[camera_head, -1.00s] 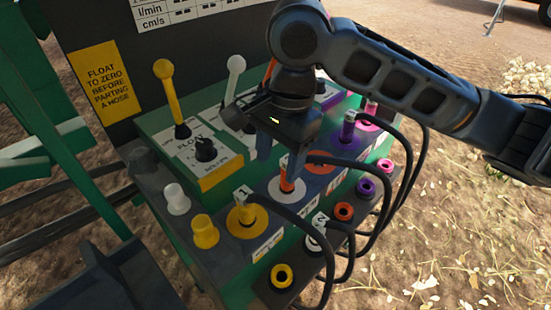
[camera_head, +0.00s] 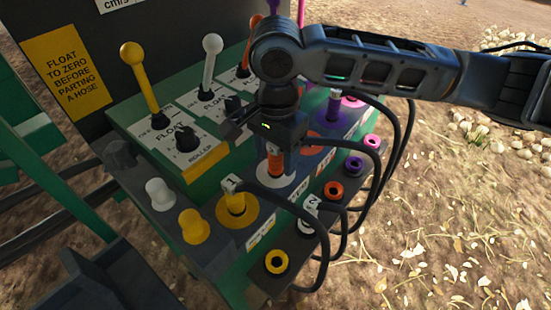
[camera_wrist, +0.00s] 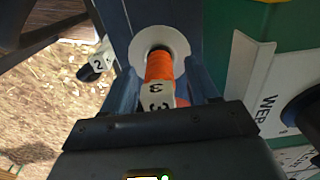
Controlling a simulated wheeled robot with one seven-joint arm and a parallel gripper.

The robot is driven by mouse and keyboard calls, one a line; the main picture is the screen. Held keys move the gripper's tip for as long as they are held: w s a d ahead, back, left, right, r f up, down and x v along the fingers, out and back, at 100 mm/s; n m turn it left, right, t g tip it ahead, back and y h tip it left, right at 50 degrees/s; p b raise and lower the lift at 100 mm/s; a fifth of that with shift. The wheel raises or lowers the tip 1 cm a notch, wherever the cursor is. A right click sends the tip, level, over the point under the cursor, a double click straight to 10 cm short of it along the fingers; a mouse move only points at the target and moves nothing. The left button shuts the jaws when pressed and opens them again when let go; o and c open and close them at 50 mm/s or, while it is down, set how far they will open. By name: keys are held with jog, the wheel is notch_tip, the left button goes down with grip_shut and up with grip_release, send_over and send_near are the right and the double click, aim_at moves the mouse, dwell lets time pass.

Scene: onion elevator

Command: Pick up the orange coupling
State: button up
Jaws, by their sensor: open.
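The orange coupling (camera_head: 276,163) stands in a white-ringed port on the green panel in the head view, with a black hose at its top. In the wrist view the orange coupling (camera_wrist: 159,68) shows a white collar marked 3 and sits in the white ring (camera_wrist: 160,44). My gripper (camera_head: 277,152) is directly above and around it, fingers pointing down. In the wrist view my gripper (camera_wrist: 165,85) is open, with one blue finger on each side of the coupling. Whether the fingers touch it cannot be told.
A yellow coupling (camera_head: 236,202) is to the left and a purple coupling (camera_head: 334,106) to the right. Black hoses (camera_head: 375,170) loop close on the right. Several levers, including a white one (camera_head: 212,60), stand behind. Parking ports, including an orange one (camera_head: 333,190), line the front.

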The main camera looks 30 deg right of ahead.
jog(key=shift+f, duration=0.35)
grip_shut()
dwell(0.3)
